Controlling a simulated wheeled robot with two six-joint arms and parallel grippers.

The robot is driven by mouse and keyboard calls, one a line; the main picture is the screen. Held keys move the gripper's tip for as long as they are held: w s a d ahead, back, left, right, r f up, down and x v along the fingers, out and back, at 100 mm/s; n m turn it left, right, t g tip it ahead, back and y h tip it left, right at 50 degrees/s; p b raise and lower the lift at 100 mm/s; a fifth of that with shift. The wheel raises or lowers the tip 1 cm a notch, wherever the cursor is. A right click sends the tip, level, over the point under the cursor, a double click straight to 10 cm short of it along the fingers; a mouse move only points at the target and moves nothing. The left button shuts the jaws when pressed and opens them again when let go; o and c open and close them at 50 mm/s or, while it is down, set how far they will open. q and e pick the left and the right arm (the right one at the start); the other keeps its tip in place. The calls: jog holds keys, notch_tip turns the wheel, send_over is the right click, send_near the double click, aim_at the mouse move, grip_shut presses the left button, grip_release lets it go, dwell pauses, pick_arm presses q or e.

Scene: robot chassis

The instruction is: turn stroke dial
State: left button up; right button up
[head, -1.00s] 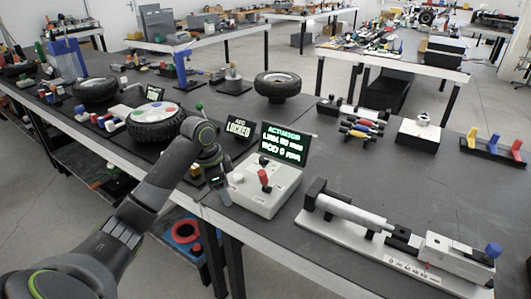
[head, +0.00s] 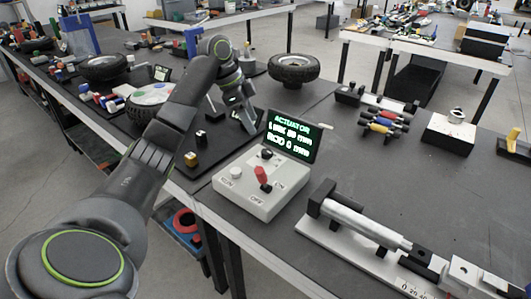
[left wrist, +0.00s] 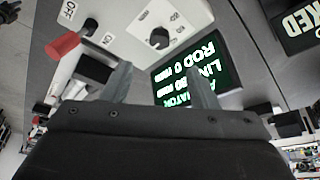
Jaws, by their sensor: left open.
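The grey-white control box (head: 240,196) carries a black stroke dial (head: 267,153) at its back, a red lever (head: 262,176) and a white button (head: 236,173). The "ACTUATOR" screen (head: 291,136) stands behind it, its lines blurred. My left gripper (head: 250,128) is above and behind the box's back left edge, pointing down. In the left wrist view its open fingers (left wrist: 158,70) are apart and empty. The dial (left wrist: 160,38) shows just beyond and between the fingertips, seemingly untouched. The red lever (left wrist: 64,46) is at upper left. My right gripper is not in view.
The linear actuator (head: 365,220) lies on its white base to the right of the box. A small yellow-topped block (head: 191,160) sits left of the box. The "LOCKED" sign (left wrist: 298,25) shows in the wrist view.

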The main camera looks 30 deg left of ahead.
aim_at(267, 151)
pick_arm(q)
jog(key=x, duration=1)
jog(key=shift+d+f, duration=0.1)
jog(key=shift+f, duration=0.1)
